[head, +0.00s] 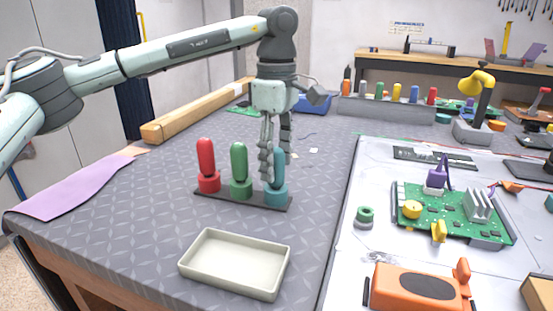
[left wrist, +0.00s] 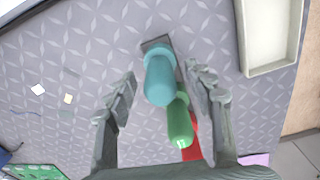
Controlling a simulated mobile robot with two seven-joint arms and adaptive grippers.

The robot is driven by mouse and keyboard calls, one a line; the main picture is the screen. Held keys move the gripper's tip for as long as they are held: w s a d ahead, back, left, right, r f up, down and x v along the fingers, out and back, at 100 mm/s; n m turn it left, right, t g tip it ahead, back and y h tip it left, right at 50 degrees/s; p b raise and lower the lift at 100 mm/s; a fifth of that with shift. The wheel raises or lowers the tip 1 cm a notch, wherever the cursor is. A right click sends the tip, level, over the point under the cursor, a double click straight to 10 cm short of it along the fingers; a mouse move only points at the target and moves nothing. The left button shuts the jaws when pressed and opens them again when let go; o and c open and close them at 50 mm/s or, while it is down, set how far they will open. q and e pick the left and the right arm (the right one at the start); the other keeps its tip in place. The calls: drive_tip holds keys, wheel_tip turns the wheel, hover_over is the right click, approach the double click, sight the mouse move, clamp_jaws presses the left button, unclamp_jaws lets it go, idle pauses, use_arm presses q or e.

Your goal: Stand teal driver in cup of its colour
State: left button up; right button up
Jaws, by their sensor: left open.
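The teal driver (head: 280,160) stands upright in the teal cup (head: 276,194) at the right end of a black rack (head: 240,200). In the left wrist view the teal driver (left wrist: 159,84) points toward the camera, with the teal cup (left wrist: 156,50) behind it. My left gripper (head: 269,165) points down at the driver, partly hiding it. The left wrist view shows its fingers open, one on each side of the driver, with gaps between. The red driver (head: 206,158) and green driver (head: 239,162) stand in cups of their own colours. My right gripper is out of view.
An empty cream tray (head: 237,288) lies in front of the rack. To the right, a pale mat (head: 355,235) holds a green circuit board (head: 440,222) and an orange tool (head: 420,290). A wooden beam (head: 190,115) lies behind.

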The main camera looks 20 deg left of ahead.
use_arm(q)
wheel_tip(320, 180, up, 12)
drive_tip(key=shift+f, duration=0.1)
idle(0.6)
